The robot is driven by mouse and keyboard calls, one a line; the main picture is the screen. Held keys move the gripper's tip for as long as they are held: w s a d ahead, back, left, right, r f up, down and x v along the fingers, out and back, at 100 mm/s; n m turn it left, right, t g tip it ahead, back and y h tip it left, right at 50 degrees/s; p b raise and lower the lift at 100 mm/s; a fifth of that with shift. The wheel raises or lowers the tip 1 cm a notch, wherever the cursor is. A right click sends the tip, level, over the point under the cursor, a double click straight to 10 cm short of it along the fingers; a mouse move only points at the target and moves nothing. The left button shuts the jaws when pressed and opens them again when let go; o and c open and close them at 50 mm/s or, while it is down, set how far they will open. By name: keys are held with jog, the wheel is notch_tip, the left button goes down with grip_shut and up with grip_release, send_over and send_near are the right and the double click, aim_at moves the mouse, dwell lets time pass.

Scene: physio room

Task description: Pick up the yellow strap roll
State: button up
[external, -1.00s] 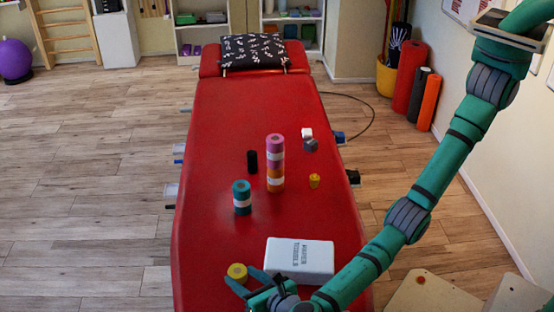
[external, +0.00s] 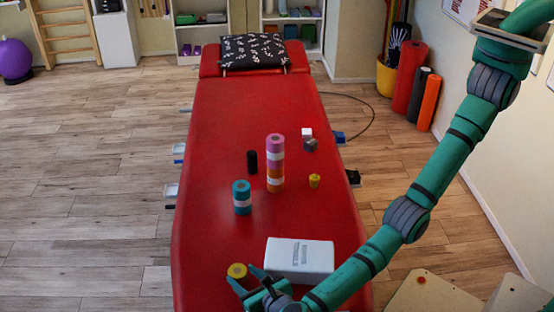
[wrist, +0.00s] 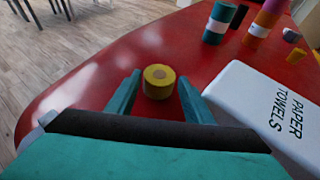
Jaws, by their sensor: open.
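The yellow strap roll (external: 237,271) stands on the red treatment table (external: 215,243) near its front left end. In the wrist view the roll (wrist: 159,82) shows its round top with a brown core. My gripper (external: 247,277) is open, with its fingers pointing at the roll. In the wrist view the two teal fingertips (wrist: 160,84) sit left and right of the roll, with a gap to it on each side. I cannot tell how far the fingers reach down beside it.
A white paper towels pack (external: 299,260) lies close to the right of my gripper. Farther back stand a teal roll (external: 242,197), a pink and orange stack (external: 275,163), a black cylinder (external: 252,161) and a small yellow roll (external: 314,181). The table's left edge is near.

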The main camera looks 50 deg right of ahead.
jog(key=shift+x, duration=0.95)
jog(key=c, duration=0.7)
jog(key=shift+r, duration=0.1)
